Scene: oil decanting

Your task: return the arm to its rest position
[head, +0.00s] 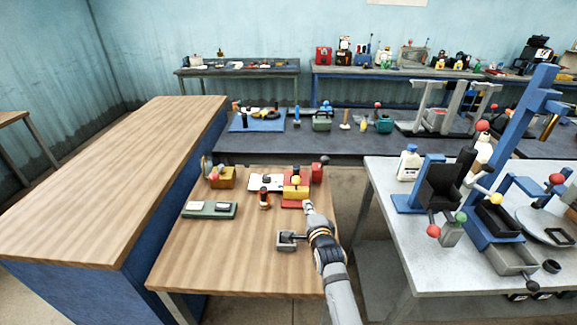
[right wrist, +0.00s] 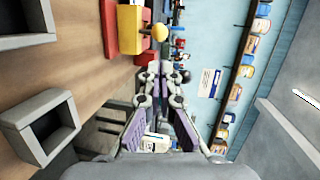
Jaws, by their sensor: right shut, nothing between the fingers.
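My right arm (head: 338,285) reaches in from the bottom over the small wooden table. Its gripper (head: 308,207) is shut and empty near the red and yellow device (head: 296,186). In the right wrist view the fingertips (right wrist: 160,70) meet with nothing between them, and the yellow block (right wrist: 131,28) with its ball knob shows just beyond and to the left. A small grey open box (head: 287,241) lies on the table just left of the gripper; a grey open box (right wrist: 38,128) also shows in the right wrist view. My left gripper is not in view.
The wooden table (head: 225,265) also holds a green tray (head: 209,210), an orange and black item (head: 264,199) and a tan block (head: 222,178). A grey table (head: 385,185) with blue stands and a white bottle (head: 408,163) is at the right. The table's front left is clear.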

